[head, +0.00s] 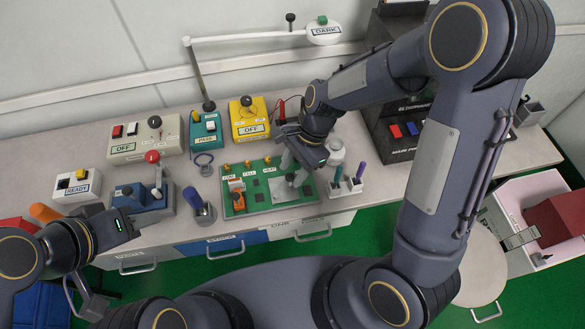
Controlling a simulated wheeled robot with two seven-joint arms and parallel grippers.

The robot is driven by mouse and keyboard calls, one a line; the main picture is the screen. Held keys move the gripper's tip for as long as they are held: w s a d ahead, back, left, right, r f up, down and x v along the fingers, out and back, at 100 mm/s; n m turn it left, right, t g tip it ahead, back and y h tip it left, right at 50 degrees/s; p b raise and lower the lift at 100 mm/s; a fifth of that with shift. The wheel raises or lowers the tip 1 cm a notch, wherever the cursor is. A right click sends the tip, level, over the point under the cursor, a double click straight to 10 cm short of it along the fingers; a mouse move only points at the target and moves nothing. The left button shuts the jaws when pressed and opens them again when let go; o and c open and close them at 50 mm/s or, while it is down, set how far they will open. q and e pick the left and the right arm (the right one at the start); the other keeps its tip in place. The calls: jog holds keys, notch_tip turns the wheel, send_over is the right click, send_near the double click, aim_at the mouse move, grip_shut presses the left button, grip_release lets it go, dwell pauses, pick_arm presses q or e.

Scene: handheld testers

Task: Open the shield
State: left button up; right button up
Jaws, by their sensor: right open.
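A green circuit board (258,199) lies on the bench, with an orange part and yellow-topped posts labelled "CORE", "CELL" and "RELAY". A flat grey metal plate (281,191), which looks like the shield, lies on the board's right half and appears closed. My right gripper (291,172) is open and points down just above the plate's upper edge. Whether it touches the plate I cannot tell. My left gripper (96,303) is at the lower left, in front of the bench and away from the board. Its finger gap is not clear.
A blue vise-like device (143,199) and an orange-handled tool stand left of the board. Grey, teal and yellow (249,118) testers line the back. A white holder with pens (346,187) and a white jar (336,149) stand close right of my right gripper.

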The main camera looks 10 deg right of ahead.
jog(key=shift+a+f, duration=0.1)
jog(key=shift+f, duration=0.1)
jog(key=shift+c, duration=0.4)
grip_shut()
